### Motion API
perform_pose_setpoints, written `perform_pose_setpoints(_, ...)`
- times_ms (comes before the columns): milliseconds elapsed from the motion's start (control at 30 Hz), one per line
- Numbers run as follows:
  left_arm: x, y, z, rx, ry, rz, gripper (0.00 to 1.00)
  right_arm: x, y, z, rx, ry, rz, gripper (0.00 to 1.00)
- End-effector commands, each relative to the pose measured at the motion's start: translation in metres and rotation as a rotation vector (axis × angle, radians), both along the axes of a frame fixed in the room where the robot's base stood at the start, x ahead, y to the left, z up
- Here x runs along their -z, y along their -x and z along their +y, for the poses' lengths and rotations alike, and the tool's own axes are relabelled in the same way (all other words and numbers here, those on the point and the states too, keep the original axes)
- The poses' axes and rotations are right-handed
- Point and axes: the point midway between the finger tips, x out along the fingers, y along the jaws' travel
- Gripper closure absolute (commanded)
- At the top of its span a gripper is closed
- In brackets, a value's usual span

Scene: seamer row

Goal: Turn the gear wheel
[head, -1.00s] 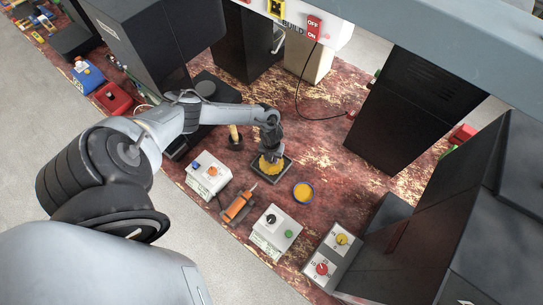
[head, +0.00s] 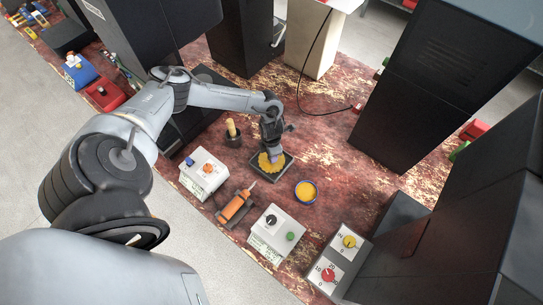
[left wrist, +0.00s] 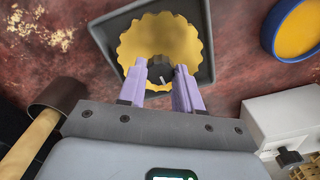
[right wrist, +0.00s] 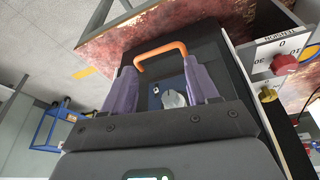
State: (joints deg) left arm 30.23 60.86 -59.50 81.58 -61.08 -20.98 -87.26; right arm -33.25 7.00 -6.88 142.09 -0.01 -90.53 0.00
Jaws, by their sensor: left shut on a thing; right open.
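The yellow gear wheel (head: 264,163) sits on a black square base (head: 285,171) in the middle of the worktop in the head view. My left gripper (head: 273,152) reaches down onto it from above. In the left wrist view the gear wheel (left wrist: 138,38) shows its toothed rim, and my left gripper (left wrist: 161,70) is shut on it at the dark centre. The fingers partly hide that centre. My right gripper (right wrist: 160,70) is open and empty in the right wrist view, away from the gear wheel. The head view does not show it.
A blue-rimmed yellow dish (head: 306,191) stands right of the gear base. A wooden-handled tool in a dark cup (head: 233,138) stands left. An orange tool (head: 235,206) and switch boxes (head: 276,230) line the front. An orange handle (right wrist: 161,54) lies beyond my right fingers.

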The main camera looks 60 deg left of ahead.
Motion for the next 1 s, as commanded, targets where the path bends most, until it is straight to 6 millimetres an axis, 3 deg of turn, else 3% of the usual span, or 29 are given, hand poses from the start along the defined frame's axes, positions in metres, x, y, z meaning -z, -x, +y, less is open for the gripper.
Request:
perform_pose_setpoints(333, 0.000, 0.000, 0.000, 0.157, 0.001, 0.000, 0.97, 0.016, 0.000, 0.002, 0.004, -0.007, 0.000, 0.41)
perform_pose_setpoints(900, -0.001, 0.000, 0.000, 0.185, 0.001, 0.000, 0.97, 0.017, 0.000, 0.000, 0.000, 0.000, 0.000, 0.41)
perform_pose_setpoints(933, -0.001, 0.000, 0.000, 0.185, 0.000, 0.000, 0.62, 0.017, 0.000, 0.000, -0.001, 0.001, 0.000, 0.41)
perform_pose_setpoints(1000, -0.001, 0.000, 0.000, 0.184, 0.000, 0.000, 0.51, 0.017, 0.000, -0.001, -0.002, 0.003, 0.000, 0.41)
